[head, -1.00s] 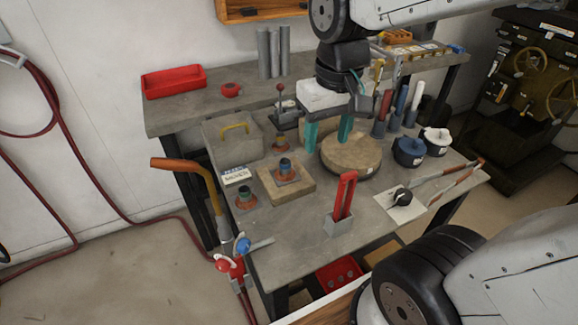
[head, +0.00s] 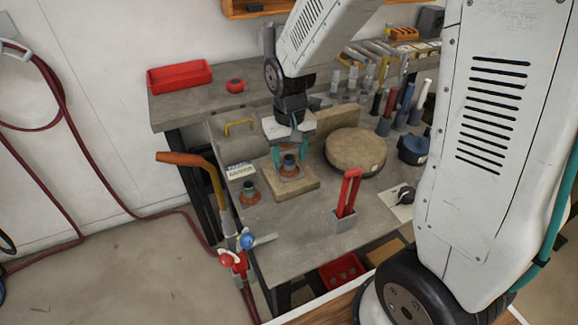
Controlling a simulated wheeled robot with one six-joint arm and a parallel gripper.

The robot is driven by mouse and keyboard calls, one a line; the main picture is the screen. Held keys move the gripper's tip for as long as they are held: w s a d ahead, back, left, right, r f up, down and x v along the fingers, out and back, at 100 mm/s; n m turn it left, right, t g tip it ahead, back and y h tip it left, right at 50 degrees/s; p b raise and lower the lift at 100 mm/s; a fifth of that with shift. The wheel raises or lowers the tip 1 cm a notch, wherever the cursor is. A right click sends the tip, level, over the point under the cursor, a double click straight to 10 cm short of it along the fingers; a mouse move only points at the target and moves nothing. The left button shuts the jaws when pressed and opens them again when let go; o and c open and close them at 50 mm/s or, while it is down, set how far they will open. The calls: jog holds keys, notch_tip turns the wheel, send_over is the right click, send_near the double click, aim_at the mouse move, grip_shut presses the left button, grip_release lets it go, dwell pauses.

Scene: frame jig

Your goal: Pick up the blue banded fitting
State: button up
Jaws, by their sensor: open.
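The fitting with a dark blue upper part and an orange-red base (head: 289,164) stands upright on a square pale block (head: 296,189) on the workbench. My gripper (head: 290,155) points down directly over it. Its two teal fingers are apart, one on each side of the fitting's top as seen in the head view. I cannot tell whether they touch it. A similar fitting with a teal top and orange base (head: 249,193) stands on the bench to the left of the block. My gripper hides the area behind the block.
A round tan disc (head: 355,152) lies right of the block. A red-handled tool stands in a grey holder (head: 343,220) in front. A grey box with a yellow handle (head: 238,148) and a white label card (head: 240,171) are on the left.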

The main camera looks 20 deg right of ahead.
notch_tip(320, 180, down, 2)
jog(key=shift+f, duration=0.2)
grip_shut()
